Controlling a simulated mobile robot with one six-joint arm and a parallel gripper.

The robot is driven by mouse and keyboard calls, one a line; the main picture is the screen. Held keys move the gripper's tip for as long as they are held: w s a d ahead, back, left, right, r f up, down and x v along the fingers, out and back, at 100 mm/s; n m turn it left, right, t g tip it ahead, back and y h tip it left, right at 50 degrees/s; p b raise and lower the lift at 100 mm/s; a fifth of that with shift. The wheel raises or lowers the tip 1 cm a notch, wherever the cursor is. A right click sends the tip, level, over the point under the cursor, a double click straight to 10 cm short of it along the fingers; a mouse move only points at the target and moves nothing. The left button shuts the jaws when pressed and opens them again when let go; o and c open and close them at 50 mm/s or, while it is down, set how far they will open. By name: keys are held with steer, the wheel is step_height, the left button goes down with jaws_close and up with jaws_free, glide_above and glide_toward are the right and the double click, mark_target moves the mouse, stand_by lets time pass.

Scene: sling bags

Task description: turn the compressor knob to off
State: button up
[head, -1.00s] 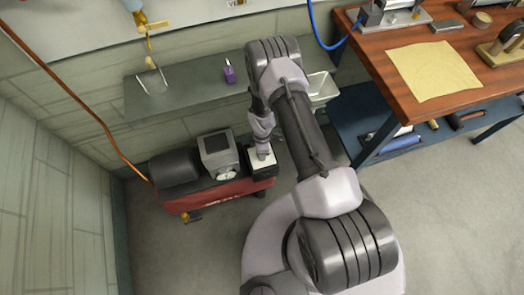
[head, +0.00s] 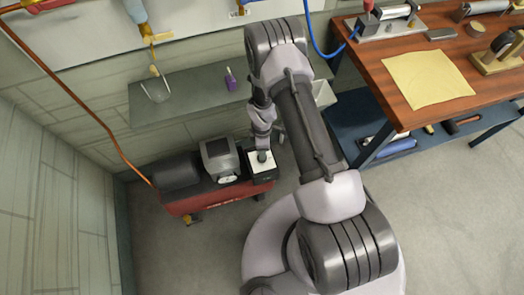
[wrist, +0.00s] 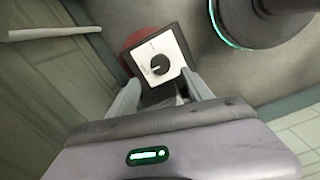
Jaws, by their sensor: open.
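The compressor (head: 215,195) is a red and black unit on the floor by the wall, with a gauge on its front. Its knob (wrist: 159,65) is round and black on a white plate (wrist: 150,52) on a dark box. A pale mark on the knob points left in the wrist view; the lettering is too small to read. In the head view the white plate (head: 263,167) is at the compressor's right end. My gripper (wrist: 160,92) is open, with its fingers apart at the near side of the plate. I cannot tell whether they touch it.
A grey shelf (head: 195,92) above holds a purple bottle (head: 230,80). A wooden workbench (head: 400,115) stands at the right.

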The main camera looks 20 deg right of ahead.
step_height(320, 180, up, 9)
steer(key=p, duration=0.2)
steer(key=shift+r, duration=0.2)
step_height(320, 180, up, 32)
steer(key=s+a+f+m+t, duration=0.1)
steer(key=m+t, duration=0.2)
steer(key=m, duration=0.7)
steer(key=s+a+r+m+t+y, duration=0.2)
steer(key=s+r+m, duration=0.7)
steer(key=s+r, duration=0.5)
steer(key=s+a, duration=0.1)
steer(key=s, duration=0.3)
steer(key=shift+a+r+m+t, duration=0.2)
steer(key=shift+m+t, duration=0.1)
steer(key=shift+t, duration=0.1)
